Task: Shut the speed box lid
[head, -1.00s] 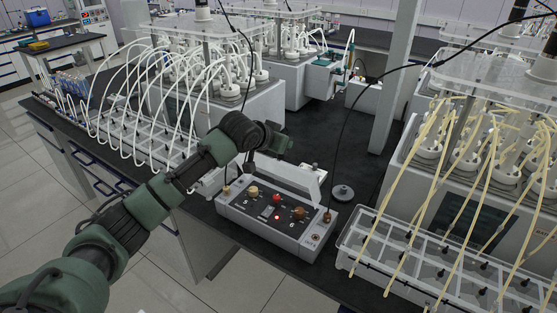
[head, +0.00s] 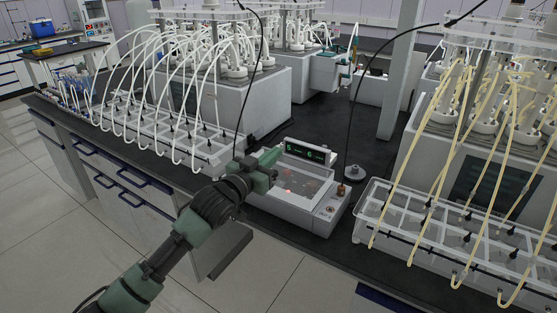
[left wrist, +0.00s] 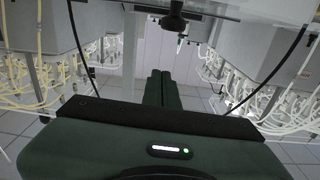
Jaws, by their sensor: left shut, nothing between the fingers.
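The speed box (head: 288,211) stands on the dark bench in the head view. Its clear lid (head: 290,183) lies down over the control panel, and the knobs and a red light show faintly through it. A small gap at its edge cannot be ruled out. My left gripper (head: 270,158) is shut and empty at the left end of the box, close to the lid's left edge. I cannot tell whether it touches the lid. In the left wrist view its two dark green fingers (left wrist: 160,88) lie together. My right gripper is out of view.
A dark display with green text (head: 305,151) stands behind the lid. A rack with white tubes (head: 205,151) is to the left and a clear tray with yellow tubes (head: 372,236) to the right. A small round piece (head: 354,172) and a black cable are right of the box.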

